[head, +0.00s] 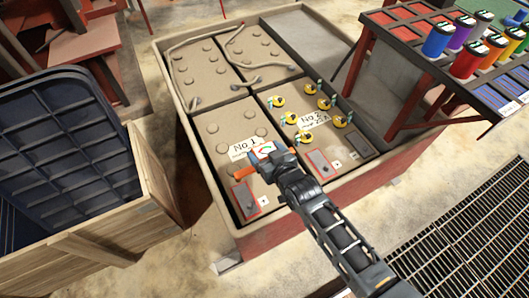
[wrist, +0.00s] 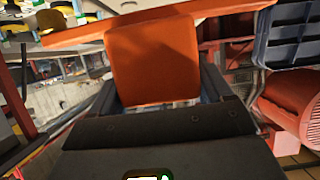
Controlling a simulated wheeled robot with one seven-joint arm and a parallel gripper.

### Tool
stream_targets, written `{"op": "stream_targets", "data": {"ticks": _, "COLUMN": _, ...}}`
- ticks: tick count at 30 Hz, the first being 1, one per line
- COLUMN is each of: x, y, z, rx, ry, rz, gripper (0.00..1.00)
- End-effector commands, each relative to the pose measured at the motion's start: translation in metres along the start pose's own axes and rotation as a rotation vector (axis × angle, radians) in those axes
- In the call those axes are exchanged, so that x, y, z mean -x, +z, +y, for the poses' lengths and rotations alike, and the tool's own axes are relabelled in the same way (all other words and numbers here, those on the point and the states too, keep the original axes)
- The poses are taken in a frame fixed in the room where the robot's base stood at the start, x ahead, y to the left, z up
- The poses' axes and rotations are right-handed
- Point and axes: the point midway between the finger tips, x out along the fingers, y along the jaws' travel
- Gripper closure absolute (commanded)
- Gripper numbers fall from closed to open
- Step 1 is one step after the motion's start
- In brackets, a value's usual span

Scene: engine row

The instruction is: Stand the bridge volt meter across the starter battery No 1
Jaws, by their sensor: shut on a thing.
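Starter battery No 1 (head: 215,135) is the tan front-left block in the red tray, with a white "No 1" label and round caps on its top. My gripper (head: 267,163) is over the front part of this battery in the head view. It is shut on the orange bridge volt meter (head: 244,173), which is partly hidden by the gripper. The meter's orange body and crossbar fill the upper middle of the wrist view (wrist: 153,62). I cannot tell whether the meter touches the battery top.
Battery No 2 (head: 293,99), with several yellow caps, stands right beside No 1. The tray's rim (head: 180,122) surrounds the batteries. A rack with coloured canisters (head: 438,40) stands at the upper right. A wooden crate (head: 150,185) with a dark blue ribbed bin is at the left.

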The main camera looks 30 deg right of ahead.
Motion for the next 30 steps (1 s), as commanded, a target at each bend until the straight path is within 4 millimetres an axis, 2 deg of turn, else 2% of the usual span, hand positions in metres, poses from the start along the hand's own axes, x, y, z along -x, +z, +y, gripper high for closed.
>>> {"op": "stream_targets", "data": {"ticks": 8, "x": -0.001, "y": 0.004, "z": 0.000, "rx": 0.000, "ry": 0.000, "rz": 0.002, "gripper": 0.64}}
{"op": "stream_targets", "data": {"ticks": 24, "x": -0.018, "y": 0.044, "z": 0.000, "rx": 0.000, "ry": 0.000, "rz": 0.002, "gripper": 0.64}}
{"op": "stream_targets", "data": {"ticks": 30, "x": -0.022, "y": 0.052, "z": 0.000, "rx": 0.000, "ry": 0.000, "rz": 0.003, "gripper": 0.64}}
